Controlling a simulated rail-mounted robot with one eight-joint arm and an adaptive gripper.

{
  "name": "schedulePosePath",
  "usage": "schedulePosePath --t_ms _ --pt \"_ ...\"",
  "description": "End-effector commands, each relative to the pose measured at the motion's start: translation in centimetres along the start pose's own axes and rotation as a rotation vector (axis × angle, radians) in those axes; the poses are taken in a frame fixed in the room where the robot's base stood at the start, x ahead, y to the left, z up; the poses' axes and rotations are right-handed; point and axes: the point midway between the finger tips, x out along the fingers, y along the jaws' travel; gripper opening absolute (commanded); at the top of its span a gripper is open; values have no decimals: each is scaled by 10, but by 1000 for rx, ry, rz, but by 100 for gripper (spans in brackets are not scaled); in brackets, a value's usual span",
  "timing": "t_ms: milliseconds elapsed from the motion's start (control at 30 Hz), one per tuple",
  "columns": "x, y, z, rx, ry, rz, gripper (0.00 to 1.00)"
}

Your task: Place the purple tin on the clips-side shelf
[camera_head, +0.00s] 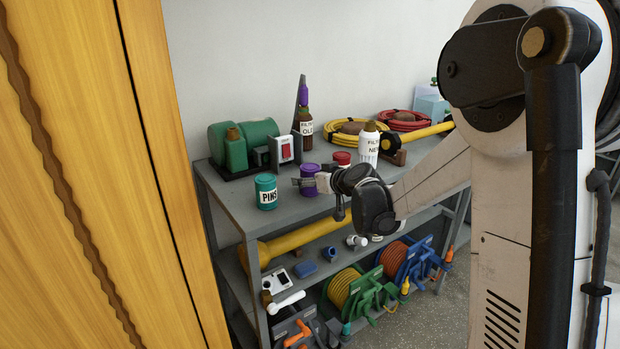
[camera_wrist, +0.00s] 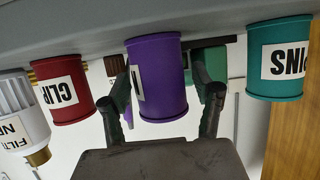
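The purple tin (camera_head: 309,171) stands on the grey bench top (camera_head: 236,200), between the teal PINS tin (camera_head: 266,192) and the red tin (camera_head: 341,158). In the upside-down wrist view, the purple tin (camera_wrist: 157,75) is between the fingers of my gripper (camera_wrist: 167,82). The fingers are spread, with a clear gap on the tin's right. In the head view my gripper (camera_head: 306,183) is at the tin, partly hidden by my wrist. The red tin's label reads CLIP in the wrist view (camera_wrist: 62,90). A lower shelf (camera_head: 318,265) runs under the bench top.
A white FILTER NEW bottle (camera_head: 368,145) stands right of the red tin. A dark FILTER OLD bottle (camera_head: 304,128) and green machine (camera_head: 240,146) stand behind. The lower shelf holds a yellow tube (camera_head: 300,238) and small parts. Hose reels (camera_head: 352,294) sit below. A wooden panel (camera_head: 95,180) is at left.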

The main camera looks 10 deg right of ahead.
Motion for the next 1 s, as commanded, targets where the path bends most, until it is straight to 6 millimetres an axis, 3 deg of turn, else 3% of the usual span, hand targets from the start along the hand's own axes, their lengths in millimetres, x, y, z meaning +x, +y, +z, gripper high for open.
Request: schedulePosePath --t_ms 367,1000 --pt "-3 0 -4 0 0 0 63" --pt "-100 0 -2 2 0 1 63"
